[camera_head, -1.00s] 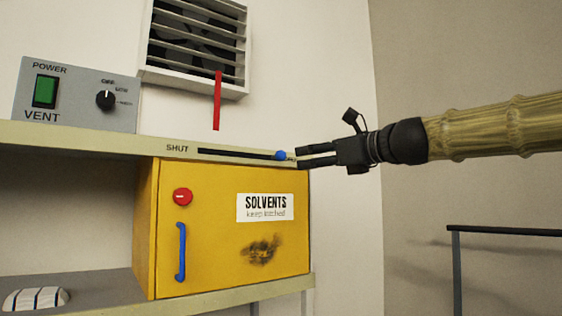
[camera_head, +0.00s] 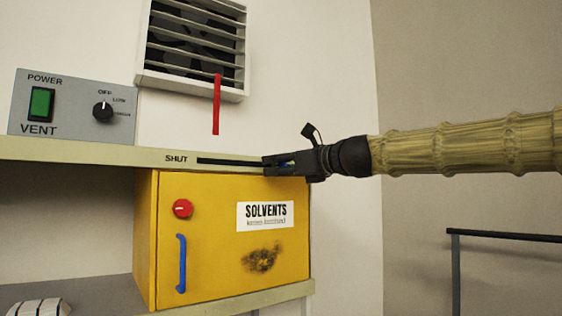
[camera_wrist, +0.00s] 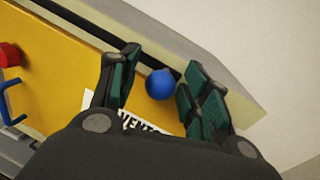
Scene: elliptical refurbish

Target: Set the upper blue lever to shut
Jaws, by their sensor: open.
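The upper blue lever is a round blue knob (camera_wrist: 160,86) on a dark slot (camera_head: 228,161) in the front edge of the shelf. The knob is at the slot's right end, and the word SHUT (camera_head: 176,159) is printed beyond the left end. My gripper (camera_head: 267,165) comes in from the right, level with the slot. It is open, with one finger on each side of the knob. In the wrist view the knob sits between the green pads, with a gap visible towards the right finger. In the head view the fingers mostly hide the knob.
Below the shelf is a yellow solvents cabinet (camera_head: 215,265) with a red knob (camera_head: 182,208) and a blue handle (camera_head: 181,263). A grey vent box (camera_head: 73,118) stands on the shelf at left. A red strip (camera_head: 216,105) hangs from the wall vent (camera_head: 193,50). A dark rail (camera_head: 505,236) is at right.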

